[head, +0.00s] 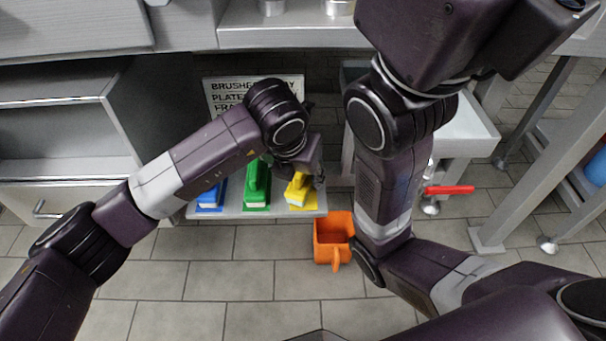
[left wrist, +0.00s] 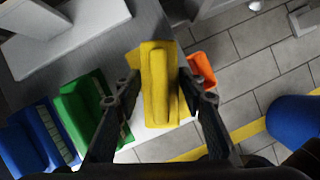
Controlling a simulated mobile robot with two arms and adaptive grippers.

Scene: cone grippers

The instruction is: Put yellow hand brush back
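The yellow hand brush (head: 299,189) is at the right end of the low grey shelf, over a yellow patch. Beside it to the left stand a green brush (head: 257,188) and a blue brush (head: 211,195). My left gripper (head: 305,174) is right at the yellow brush, its fingers partly hidden by the wrist. In the left wrist view the brush (left wrist: 159,85) lies between the two fingers (left wrist: 159,82), which are close against its sides. It is turned a little differently from the green brush (left wrist: 87,112). Whether its underside touches the shelf is hidden. My right gripper is out of view.
An orange scoop-like container (head: 333,240) is on the tiled floor just right of the shelf. A white sign (head: 228,90) stands behind the brushes. A red handle (head: 450,190) is farther right.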

